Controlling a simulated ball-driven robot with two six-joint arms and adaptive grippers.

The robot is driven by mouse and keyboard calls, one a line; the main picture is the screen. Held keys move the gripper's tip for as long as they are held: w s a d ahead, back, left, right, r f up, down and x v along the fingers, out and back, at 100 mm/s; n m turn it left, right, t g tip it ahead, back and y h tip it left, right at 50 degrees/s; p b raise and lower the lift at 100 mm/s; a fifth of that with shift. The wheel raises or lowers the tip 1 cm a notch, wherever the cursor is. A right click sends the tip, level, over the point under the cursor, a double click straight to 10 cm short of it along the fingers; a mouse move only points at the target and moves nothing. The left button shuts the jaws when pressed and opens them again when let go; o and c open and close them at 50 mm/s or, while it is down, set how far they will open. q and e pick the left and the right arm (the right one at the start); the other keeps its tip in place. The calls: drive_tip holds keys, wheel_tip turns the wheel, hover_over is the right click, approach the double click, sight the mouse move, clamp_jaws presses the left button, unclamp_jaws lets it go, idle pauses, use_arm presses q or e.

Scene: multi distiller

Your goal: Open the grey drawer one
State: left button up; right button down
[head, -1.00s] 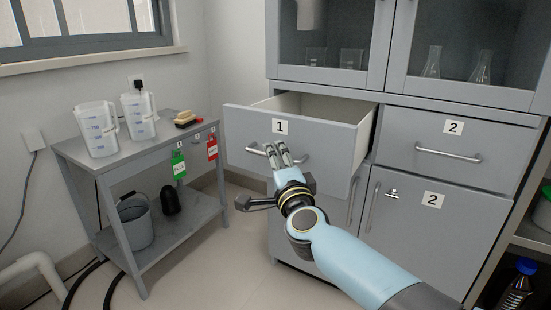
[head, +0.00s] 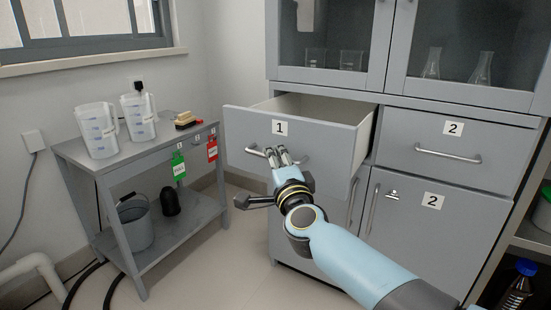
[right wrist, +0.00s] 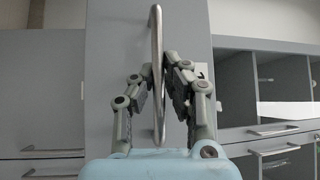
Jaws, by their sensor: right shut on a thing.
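The grey drawer labelled 1 (head: 245,140) stands pulled out of the cabinet in the head view, with its pale inside (head: 305,105) showing. Its metal handle (head: 256,151) runs across the front below the label. My right gripper (head: 281,156) is at this handle and shut on it. In the right wrist view, the handle (right wrist: 157,30) stands upright in the picture, between the two fingers of my right gripper (right wrist: 158,80). My left gripper is not in view.
Drawer 2 (head: 410,135) and door 2 (head: 430,240) are closed at the right. A grey side table (head: 115,160) with two measuring jugs (head: 97,130) stands at the left. Bare floor (head: 200,265) lies between the table and cabinet.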

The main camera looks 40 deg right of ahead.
drive_tip(key=a, duration=0.1)
drive_tip(key=s+a, duration=0.1)
drive_tip(key=a, duration=0.2)
drive_tip(key=shift+s+f, duration=0.2)
drive_tip(key=shift+s, duration=0.2)
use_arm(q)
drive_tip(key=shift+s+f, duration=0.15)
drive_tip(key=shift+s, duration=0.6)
use_arm(e)
drive_tip(key=shift+a, duration=0.1)
drive_tip(key=c, duration=1.6)
unclamp_jaws()
drive_tip(key=shift+o, duration=1.1)
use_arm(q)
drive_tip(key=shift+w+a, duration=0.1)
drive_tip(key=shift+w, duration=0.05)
use_arm(e)
drive_tip(key=v, duration=1.2)
drive_tip(key=shift+r, duration=0.1)
